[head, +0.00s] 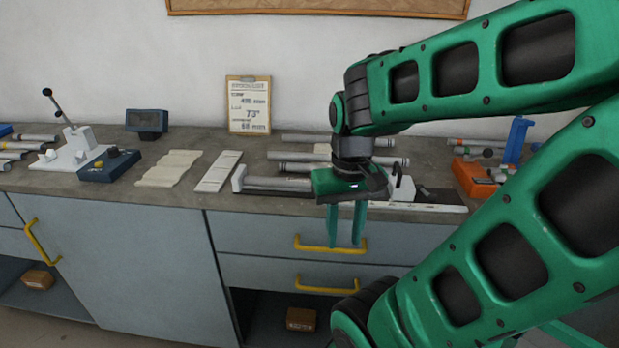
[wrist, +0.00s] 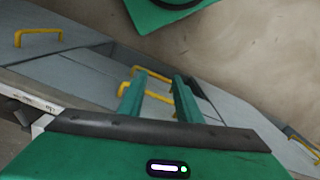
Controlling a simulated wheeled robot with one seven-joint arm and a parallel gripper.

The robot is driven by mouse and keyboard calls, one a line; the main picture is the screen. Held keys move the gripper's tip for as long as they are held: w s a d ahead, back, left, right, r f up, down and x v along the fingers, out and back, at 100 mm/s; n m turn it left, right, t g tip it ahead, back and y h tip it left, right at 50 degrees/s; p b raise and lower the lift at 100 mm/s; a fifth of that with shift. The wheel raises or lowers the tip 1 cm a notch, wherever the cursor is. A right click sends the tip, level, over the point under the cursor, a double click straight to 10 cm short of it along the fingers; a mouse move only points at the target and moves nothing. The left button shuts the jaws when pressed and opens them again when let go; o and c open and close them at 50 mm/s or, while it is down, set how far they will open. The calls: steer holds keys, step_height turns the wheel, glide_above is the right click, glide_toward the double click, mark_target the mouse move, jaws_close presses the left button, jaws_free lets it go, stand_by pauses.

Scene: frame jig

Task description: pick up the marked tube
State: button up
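My gripper (head: 346,240) is open and empty. Its two green fingers point down in front of the bench's front edge, over the drawer fronts. In the wrist view the fingers (wrist: 158,92) stand apart with only drawers and floor beyond. Several grey tubes lie on the bench behind my gripper: a back tube (head: 305,138), a middle tube (head: 295,157) with dark bands, and a tube (head: 280,184) lying in a white-ended jig (head: 238,179). My gripper and wrist hide parts of the tubes and jig. I cannot tell which tube is the marked one.
The bench (head: 226,147) holds a clipboard (head: 249,104), a blue box with knobs (head: 108,165), a white lever fixture (head: 70,148) and pale strips (head: 218,171). At right are an orange device (head: 474,178) and a blue stand (head: 516,142). Yellow drawer handles (head: 318,246) stick out below.

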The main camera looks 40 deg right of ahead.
steer(key=shift+w+a, duration=0.25)
steer(key=shift+a, duration=0.1)
steer(key=w+d+r+m+t+y, duration=0.2)
steer(key=w+d+r+m, duration=0.5)
steer(key=m, duration=0.4)
steer(key=w+d+r+m+t, duration=0.2)
steer(key=d+m, duration=0.8)
steer(key=d, duration=0.3)
steer(key=shift+y, duration=0.3)
steer(key=shift+x, duration=5.25)
jaws_close()
